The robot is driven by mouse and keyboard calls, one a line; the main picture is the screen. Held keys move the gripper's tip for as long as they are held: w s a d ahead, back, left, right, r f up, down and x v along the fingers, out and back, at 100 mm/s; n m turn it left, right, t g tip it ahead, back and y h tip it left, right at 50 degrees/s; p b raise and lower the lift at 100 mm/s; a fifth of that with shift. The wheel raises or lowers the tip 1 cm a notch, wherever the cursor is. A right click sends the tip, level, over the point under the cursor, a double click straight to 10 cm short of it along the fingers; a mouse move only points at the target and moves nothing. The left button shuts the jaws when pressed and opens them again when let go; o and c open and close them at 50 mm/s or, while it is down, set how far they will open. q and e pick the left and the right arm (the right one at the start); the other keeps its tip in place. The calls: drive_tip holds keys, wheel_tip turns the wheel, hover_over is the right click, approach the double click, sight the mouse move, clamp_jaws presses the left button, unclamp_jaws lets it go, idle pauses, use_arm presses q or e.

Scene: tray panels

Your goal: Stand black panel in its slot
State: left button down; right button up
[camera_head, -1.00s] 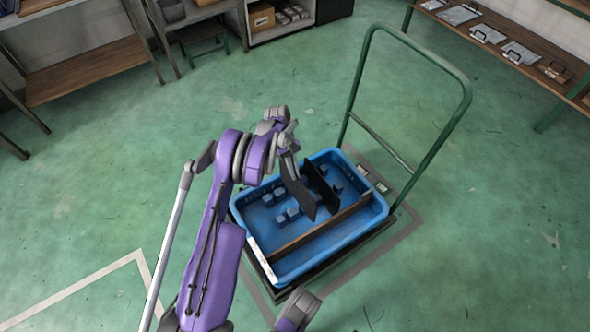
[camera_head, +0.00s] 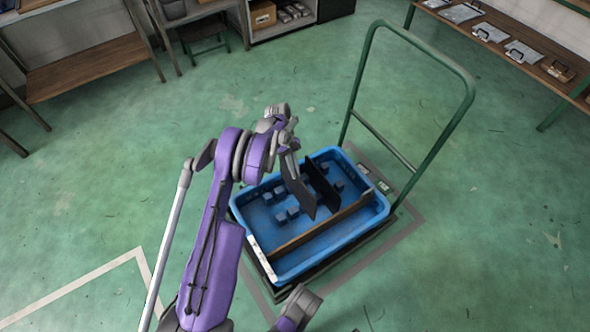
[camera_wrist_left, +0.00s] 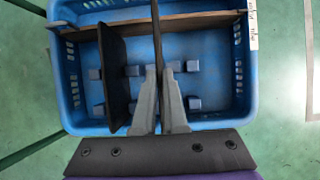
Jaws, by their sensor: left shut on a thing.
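My left gripper (camera_head: 290,152) is over the blue tray (camera_head: 378,212), shut on the black panel (camera_head: 299,192). In the head view the panel hangs down from the fingers, slightly tilted, over the tray's inside. In the left wrist view the gripper (camera_wrist_left: 160,98) grips it and the panel (camera_wrist_left: 157,40) shows edge-on. Pairs of blue blocks on the tray floor form slots; two blocks (camera_wrist_left: 132,71) show beside the fingers. I cannot tell whether the panel's lower edge is between blocks or touches the floor. My right gripper is not in view.
Another dark panel (camera_head: 322,187) stands in the tray, right of the held one; it also shows in the left wrist view (camera_wrist_left: 114,75). A brown divider (camera_head: 318,229) runs lengthwise. The tray sits on a cart with a green handle (camera_head: 467,105). Open floor surrounds it.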

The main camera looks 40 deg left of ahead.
use_arm(q)
wheel_tip(320, 180, down, 6)
drive_tip(key=b, duration=0.4)
drive_tip(key=shift+f+b, duration=0.2)
drive_tip(key=shift+b, duration=0.15)
idle(0.6)
drive_tip(key=shift+f, duration=0.15)
drive_tip(key=shift+f, duration=2.05)
drive_tip(key=c, duration=0.9)
unclamp_jaws()
